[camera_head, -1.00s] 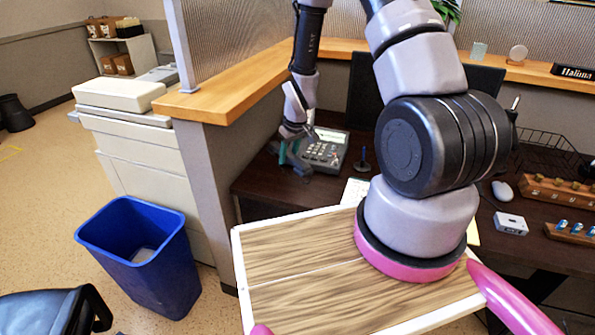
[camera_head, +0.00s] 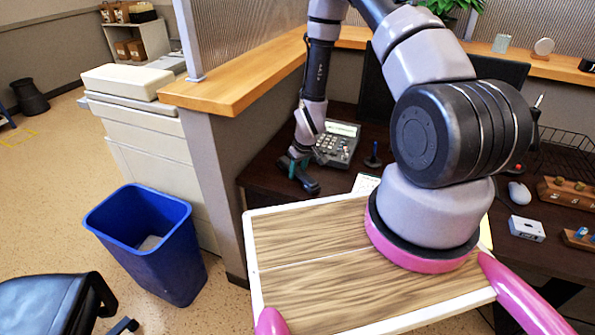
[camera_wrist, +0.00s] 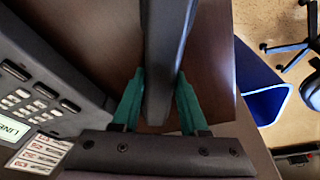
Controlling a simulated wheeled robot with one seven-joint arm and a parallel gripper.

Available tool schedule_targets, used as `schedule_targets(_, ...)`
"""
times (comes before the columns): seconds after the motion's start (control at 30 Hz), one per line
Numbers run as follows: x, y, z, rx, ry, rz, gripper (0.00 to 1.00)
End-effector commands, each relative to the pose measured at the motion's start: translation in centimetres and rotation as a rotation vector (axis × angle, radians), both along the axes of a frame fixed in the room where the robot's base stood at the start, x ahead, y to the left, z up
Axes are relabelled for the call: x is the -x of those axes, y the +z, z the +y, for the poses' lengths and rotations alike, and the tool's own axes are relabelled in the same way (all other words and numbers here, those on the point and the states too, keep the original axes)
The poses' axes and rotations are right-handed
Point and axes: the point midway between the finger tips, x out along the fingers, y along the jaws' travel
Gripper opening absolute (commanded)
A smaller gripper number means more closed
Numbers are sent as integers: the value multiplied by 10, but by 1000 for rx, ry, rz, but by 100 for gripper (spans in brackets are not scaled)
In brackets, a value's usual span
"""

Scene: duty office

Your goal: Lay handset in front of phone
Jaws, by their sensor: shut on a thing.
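The desk phone (camera_head: 343,140) is dark grey with a keypad and a small lit screen. It stands on the dark desk, and its edge, keys and screen also show at the left of the wrist view (camera_wrist: 42,92). My gripper (camera_head: 296,166) is at the phone's near left side. Its teal fingers (camera_wrist: 160,78) are closed on the black handset (camera_wrist: 163,40), which runs away from me between them. In the head view the handset's near end (camera_head: 311,187) shows by the desk's left front edge. Whether it touches the desk I cannot tell.
The dark desk (camera_head: 262,172) has bare room around the handset. A wooden-topped partition (camera_head: 235,85) stands left, with a blue bin (camera_head: 150,245) on the floor.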

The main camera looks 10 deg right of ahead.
Motion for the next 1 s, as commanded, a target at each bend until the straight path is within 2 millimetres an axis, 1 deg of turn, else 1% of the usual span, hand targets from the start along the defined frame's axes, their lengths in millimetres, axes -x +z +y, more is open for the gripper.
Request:
schedule_targets(0.2, 0, 0, 0, 0, 0, -1, 0)
schedule_targets(0.33, 0, -3, 0, 0, 0, -1, 0)
schedule_targets(0.37, 0, -2, 0, 0, 0, -1, 55)
schedule_targets(0.4, 0, -2, 0, 0, 0, -1, 70)
schedule_targets(0.43, 0, -2, 0, 0, 0, -1, 73)
schedule_targets(0.67, 0, -2, 0, 0, 0, -1, 73)
schedule_targets(0.77, 0, 3, 0, 0, 0, -1, 73)
schedule_targets(0.87, 2, 15, -2, 0, 0, -2, 73)
schedule_targets(0.97, 7, 34, -4, 1, -1, -4, 73)
schedule_targets(1.0, 8, 43, -5, 1, -1, -5, 73)
